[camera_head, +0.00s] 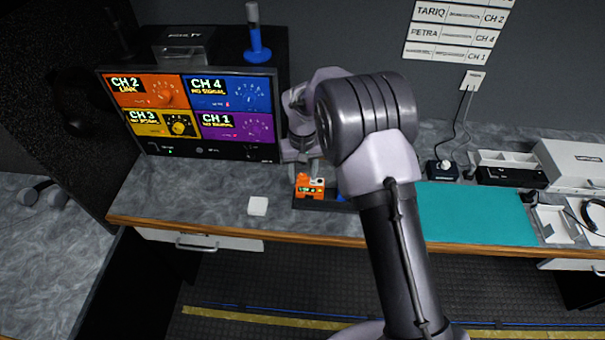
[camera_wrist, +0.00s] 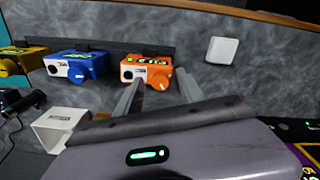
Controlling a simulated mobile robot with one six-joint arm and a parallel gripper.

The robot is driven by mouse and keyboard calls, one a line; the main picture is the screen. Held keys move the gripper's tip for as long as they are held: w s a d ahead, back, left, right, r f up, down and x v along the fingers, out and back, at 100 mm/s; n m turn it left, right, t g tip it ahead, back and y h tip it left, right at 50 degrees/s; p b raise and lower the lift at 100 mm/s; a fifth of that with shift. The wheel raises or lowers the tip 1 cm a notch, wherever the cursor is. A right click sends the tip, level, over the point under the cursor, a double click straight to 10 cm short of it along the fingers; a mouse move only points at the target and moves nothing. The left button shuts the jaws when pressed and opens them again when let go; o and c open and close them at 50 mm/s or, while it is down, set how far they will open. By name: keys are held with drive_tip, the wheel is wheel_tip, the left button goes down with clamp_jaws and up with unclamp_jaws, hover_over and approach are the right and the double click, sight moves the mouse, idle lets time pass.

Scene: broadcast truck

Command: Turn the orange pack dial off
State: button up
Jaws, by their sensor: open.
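The orange pack (camera_head: 310,190) stands in a dark rack on the desk, its green display lit. In the wrist view, the orange pack (camera_wrist: 147,66) shows a round orange dial (camera_wrist: 158,81) on its front, to the right of a dark socket. My gripper (camera_wrist: 158,90) is open, its two fingers apart and pointing at the pack. The dial shows between the fingertips; I cannot tell whether either touches it. In the head view my gripper is just behind the pack, partly hidden by my arm. The monitor's orange panel (camera_head: 145,91) reads CH 2 LINK.
The blue pack (camera_wrist: 80,66) and yellow pack (camera_wrist: 22,62) stand left of the orange one in the wrist view. A white square plate (camera_head: 258,206) lies on the desk. The monitor (camera_head: 200,150) stands at the left; a teal mat (camera_head: 475,213) lies at the right.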

drive_tip(key=shift+r, duration=0.1)
clamp_jaws()
drive_tip(key=shift+n, duration=0.3)
drive_tip(key=n+p, duration=0.2)
drive_tip(key=n, duration=0.3)
drive_tip(key=shift+r, duration=0.1)
drive_tip(key=n+p, duration=0.2)
drive_tip(key=n, duration=0.4)
drive_tip(key=shift+w, duration=0.1)
idle(0.5)
unclamp_jaws()
